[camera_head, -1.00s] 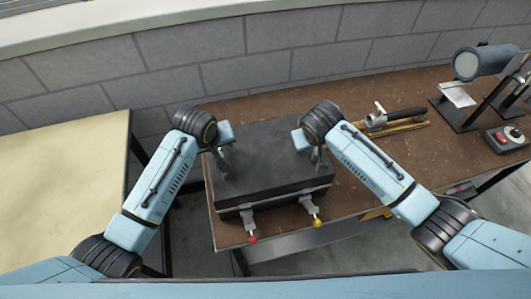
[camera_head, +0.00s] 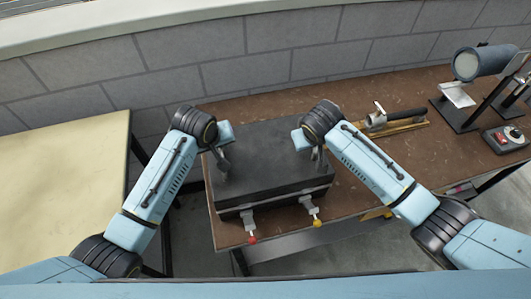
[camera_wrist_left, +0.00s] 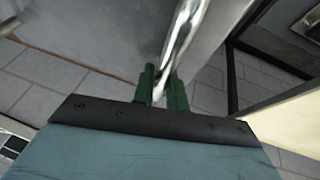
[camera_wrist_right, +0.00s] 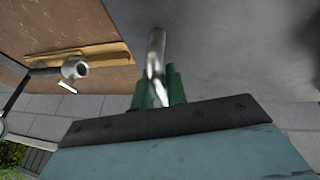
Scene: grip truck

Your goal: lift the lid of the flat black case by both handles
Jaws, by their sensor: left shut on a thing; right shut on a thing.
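The flat black case (camera_head: 270,165) sits on the brown table near its front left edge, with its lid closed as far as I can tell. My left gripper (camera_head: 222,166) is at the left side of the case. In the left wrist view its green fingers (camera_wrist_left: 160,90) are shut on a shiny metal handle (camera_wrist_left: 183,35). My right gripper (camera_head: 318,157) is at the right side. In the right wrist view its green fingers (camera_wrist_right: 158,90) are shut on the other metal handle (camera_wrist_right: 155,55).
Two clamps, one red-tipped (camera_head: 250,228) and one yellow-tipped (camera_head: 314,212), are at the case's front edge. A tool on a wooden strip (camera_head: 395,122) lies to the right. A grey cylinder on a stand (camera_head: 480,62) is far right. A cream table (camera_head: 60,190) stands left.

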